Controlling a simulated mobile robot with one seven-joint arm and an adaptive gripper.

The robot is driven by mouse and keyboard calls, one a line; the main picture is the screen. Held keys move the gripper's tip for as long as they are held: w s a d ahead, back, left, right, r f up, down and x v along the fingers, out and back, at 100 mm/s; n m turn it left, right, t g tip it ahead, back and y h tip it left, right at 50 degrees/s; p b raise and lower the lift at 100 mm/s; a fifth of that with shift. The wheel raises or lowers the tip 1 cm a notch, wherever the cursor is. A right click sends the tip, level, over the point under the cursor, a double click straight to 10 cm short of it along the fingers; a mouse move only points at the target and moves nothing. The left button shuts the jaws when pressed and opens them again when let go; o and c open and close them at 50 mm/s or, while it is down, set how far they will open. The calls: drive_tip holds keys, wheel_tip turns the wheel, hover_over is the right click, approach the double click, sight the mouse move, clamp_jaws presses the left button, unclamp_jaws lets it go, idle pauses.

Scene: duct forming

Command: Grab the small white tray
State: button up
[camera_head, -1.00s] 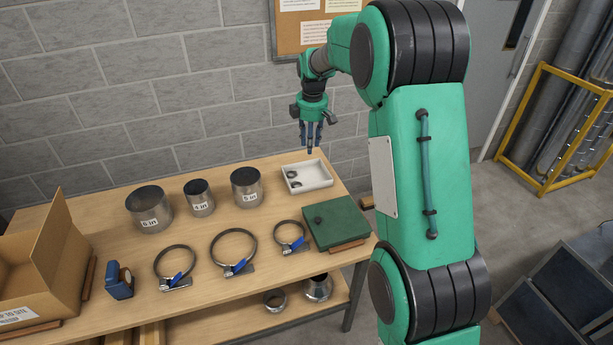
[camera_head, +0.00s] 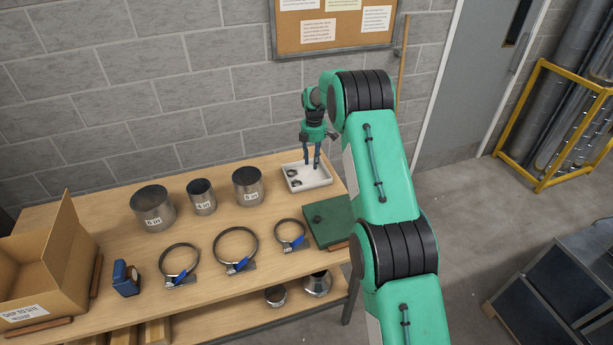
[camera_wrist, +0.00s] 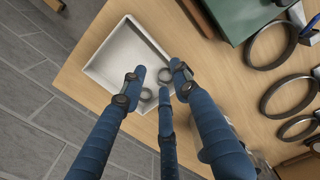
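The small white tray (camera_head: 318,182) lies flat at the back right of the workbench, with small dark rings (camera_head: 294,178) inside at its left. In the wrist view the tray (camera_wrist: 118,42) shows below the fingers, with two small metal rings (camera_wrist: 141,98) in it near one end. My gripper (camera_head: 312,165) points down over the tray, its dark blue fingers spread apart with nothing between them. In the wrist view my gripper's fingertips (camera_wrist: 160,82) partly cover one end of the tray. I cannot tell whether any fingertip touches the tray.
A green box (camera_head: 328,218) sits just in front of the tray. Metal cylinders (camera_head: 247,187) stand to the left, and hose clamps (camera_head: 236,247) lie in front of them. A cardboard box (camera_head: 50,262) stands at far left. The block wall is close behind the tray.

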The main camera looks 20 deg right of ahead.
drive_tip(key=shift+f, duration=0.15)
hover_over(312, 188)
drive_tip(key=shift+w+d+f, duration=0.15)
drive_tip(key=shift+f, duration=1.95)
drive_tip(key=shift+w+d+f, duration=0.1)
drive_tip(key=shift+f, duration=1.95)
drive_tip(key=shift+a+f, duration=0.1)
drive_tip(key=shift+f, duration=2.5)
clamp_jaws()
